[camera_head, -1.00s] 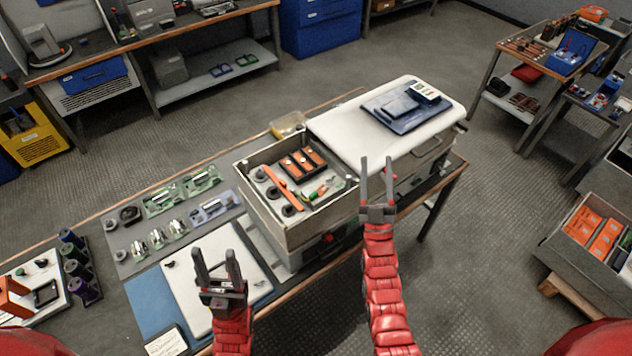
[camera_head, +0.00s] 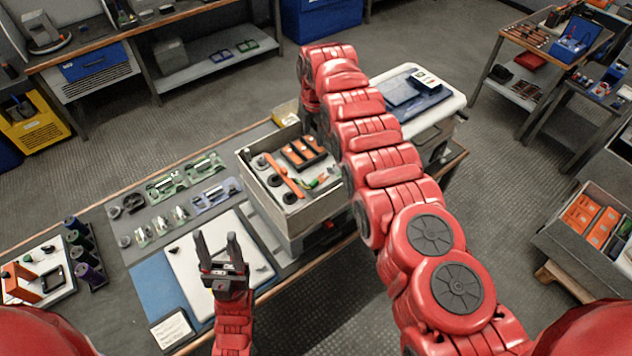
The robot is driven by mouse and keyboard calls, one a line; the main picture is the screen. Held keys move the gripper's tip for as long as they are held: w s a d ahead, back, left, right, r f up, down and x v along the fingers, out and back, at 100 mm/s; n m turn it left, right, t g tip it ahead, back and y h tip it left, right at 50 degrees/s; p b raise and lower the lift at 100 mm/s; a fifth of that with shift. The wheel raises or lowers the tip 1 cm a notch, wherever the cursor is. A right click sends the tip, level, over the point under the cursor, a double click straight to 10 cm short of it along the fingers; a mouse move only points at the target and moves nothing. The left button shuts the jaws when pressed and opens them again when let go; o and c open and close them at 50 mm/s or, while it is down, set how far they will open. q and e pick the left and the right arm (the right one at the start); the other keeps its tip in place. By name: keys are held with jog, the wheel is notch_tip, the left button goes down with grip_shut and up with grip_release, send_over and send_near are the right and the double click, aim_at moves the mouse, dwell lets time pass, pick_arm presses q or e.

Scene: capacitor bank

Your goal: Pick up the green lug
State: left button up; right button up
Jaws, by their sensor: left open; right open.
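A small green piece (camera_head: 313,184), which looks like the green lug, lies in the right part of the open grey box (camera_head: 297,215) on the bench. It is small, and my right arm passes close beside it, so its exact shape is hard to tell. My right arm reaches up over the right side of the box and bends at its far end. My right gripper is hidden behind the arm. My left gripper (camera_head: 217,240) is open and empty, fingers up, above the white board left of the box.
The box also holds an orange bar (camera_head: 285,178), black round parts and a dark tray with orange pieces (camera_head: 303,153). A white case with a blue device (camera_head: 418,101) stands behind. Clear and green parts (camera_head: 165,186) lie on the mat to the left.

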jog(key=s+r+n+g, duration=0.1)
jog(key=s+r+g, duration=0.1)
jog(key=s+r, duration=0.15)
jog(key=b, duration=1.3)
send_over(315, 180)
jog(key=shift+n+h, duration=0.3)
notch_tip(315, 180, down, 13)
jog(key=shift+r, duration=0.1)
jog(key=shift+f+p, duration=0.35)
jog(key=shift+f, duration=0.25)
jog(key=shift+s+f+p, duration=0.15)
jog(key=shift+p, duration=0.75)
notch_tip(315, 180, down, 4)
jog(key=shift+r+b, duration=0.25)
jog(key=shift+b, duration=0.65)
grip_shut()
